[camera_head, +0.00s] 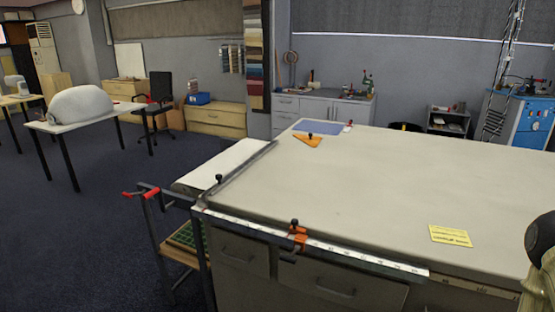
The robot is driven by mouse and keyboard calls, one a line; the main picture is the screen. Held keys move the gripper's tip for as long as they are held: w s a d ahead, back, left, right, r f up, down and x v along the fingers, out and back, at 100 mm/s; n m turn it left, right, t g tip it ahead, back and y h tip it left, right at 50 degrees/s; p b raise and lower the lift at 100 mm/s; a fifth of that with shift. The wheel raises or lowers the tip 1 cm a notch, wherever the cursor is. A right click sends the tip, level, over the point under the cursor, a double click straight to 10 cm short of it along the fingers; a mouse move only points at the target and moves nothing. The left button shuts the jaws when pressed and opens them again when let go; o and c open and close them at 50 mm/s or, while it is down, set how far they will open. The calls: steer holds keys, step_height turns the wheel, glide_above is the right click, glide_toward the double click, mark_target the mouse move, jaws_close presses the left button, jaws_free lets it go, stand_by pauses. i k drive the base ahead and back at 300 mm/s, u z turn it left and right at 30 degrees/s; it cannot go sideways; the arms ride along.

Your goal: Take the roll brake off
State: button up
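I cannot tell for certain which part is the roll brake. An orange block with a black knob (299,236) sits on the ruled rail (350,254) along the table's front edge. Another small black knob (219,178) stands near the left end of a dark bar (245,164) at the table's left edge, next to a white flat panel (222,163). No cloth roll shows clearly.
The long table (370,190) is mostly bare. It bears a yellow note (449,236), an orange triangle (308,140) and a blue sheet (319,127). A trolley with red-ended handles (151,193) stands at the left front corner. Open floor (75,245) lies left.

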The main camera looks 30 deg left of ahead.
mark_target(127, 195)
steer(key=u, duration=1.8)
steer(key=i, duration=0.85)
steer(key=u, duration=0.6)
